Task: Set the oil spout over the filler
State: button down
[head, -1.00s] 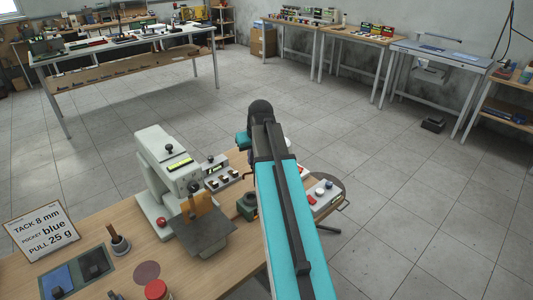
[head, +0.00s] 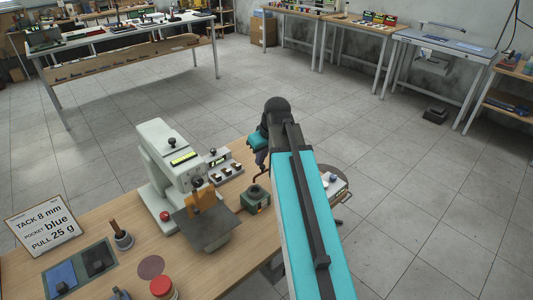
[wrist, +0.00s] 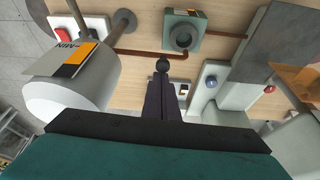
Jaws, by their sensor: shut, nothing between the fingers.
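The oil spout is a thin copper-brown tube (wrist: 140,53) with a bent end and a small black ball knob (wrist: 162,65). It also shows in the head view as a dark bent tube (head: 258,178) under my gripper. The filler is a green block with a round grey collar (wrist: 183,35), standing on the bench in the head view (head: 255,199). The spout's bent end lies at the collar's near edge in the wrist view; its height above the filler cannot be told. My gripper (wrist: 163,82) is shut and empty, its tips close to the knob; contact is unclear.
A white cylinder marked MIN (wrist: 75,80) stands left of my fingers in the wrist view. A pale machine (head: 165,160) with a grey plate (head: 208,227) stands left of the filler. A switch box (head: 218,168) sits behind it. A sign (head: 42,223) is at left.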

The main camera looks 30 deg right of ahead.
jog(key=shift+a, duration=0.15)
dwell(0.4)
notch_tip(320, 180, up, 10)
jog(key=b, duration=0.1)
jog(key=shift+w, duration=0.15)
dwell(1.1)
jog(key=shift+a, duration=0.1)
dwell(0.5)
